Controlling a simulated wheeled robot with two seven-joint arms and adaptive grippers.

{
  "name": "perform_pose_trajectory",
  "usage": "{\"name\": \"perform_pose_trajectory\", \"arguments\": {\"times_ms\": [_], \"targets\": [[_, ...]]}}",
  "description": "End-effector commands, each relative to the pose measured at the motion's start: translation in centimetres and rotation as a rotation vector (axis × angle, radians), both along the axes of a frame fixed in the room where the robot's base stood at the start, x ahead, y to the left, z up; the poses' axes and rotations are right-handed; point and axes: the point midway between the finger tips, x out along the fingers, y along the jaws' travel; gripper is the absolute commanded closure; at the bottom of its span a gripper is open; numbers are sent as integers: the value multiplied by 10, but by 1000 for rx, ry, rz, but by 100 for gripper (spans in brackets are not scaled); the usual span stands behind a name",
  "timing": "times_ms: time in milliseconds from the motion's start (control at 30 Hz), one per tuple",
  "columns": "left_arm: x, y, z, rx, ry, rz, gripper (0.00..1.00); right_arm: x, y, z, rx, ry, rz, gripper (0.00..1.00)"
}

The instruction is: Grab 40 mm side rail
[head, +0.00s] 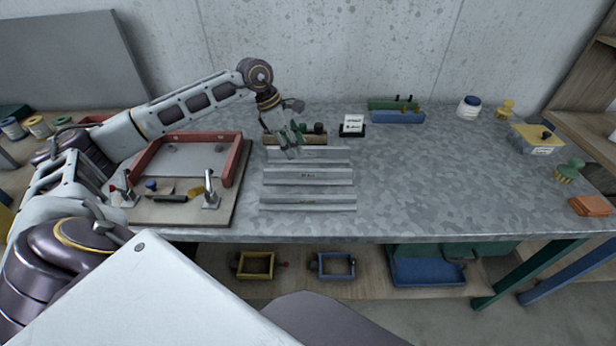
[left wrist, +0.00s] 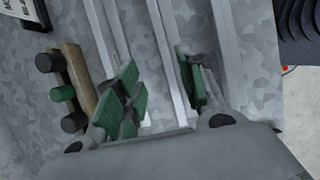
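Three grey metal side rails lie in parallel on the table: a far one (head: 335,155), a middle one (head: 308,177) and a near one (head: 308,202). Each has a small label, too small to read, so I cannot tell which is 40 mm. My left gripper (head: 290,150) is above the far rail, pointing down. In the left wrist view the left gripper (left wrist: 160,90) is open. Its green-padded fingers are apart, with a rail (left wrist: 162,50) running below and between them; contact cannot be told. My right gripper is not in view.
A wooden strip with dark and green knobs (left wrist: 78,75) lies just beyond the far rail. A red-framed tray (head: 230,160) with clamps stands to the left. A small sign (head: 353,122) and a blue bin (head: 398,116) stand behind. The table's right middle is clear.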

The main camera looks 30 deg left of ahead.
Motion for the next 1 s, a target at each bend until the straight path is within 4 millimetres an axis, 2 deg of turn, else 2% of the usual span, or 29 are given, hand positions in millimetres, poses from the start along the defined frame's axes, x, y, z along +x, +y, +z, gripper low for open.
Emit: {"name": "perform_pose_trajectory", "arguments": {"times_ms": [100,300,800,1000], "targets": [[2,-6,-16,-2,3,-2,61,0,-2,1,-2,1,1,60],[7,-12,-34,-1,2,0,61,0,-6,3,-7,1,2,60],[8,-15,-40,0,1,0,61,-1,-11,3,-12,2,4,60],[7,-20,-52,-1,4,-1,61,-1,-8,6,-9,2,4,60]]}}
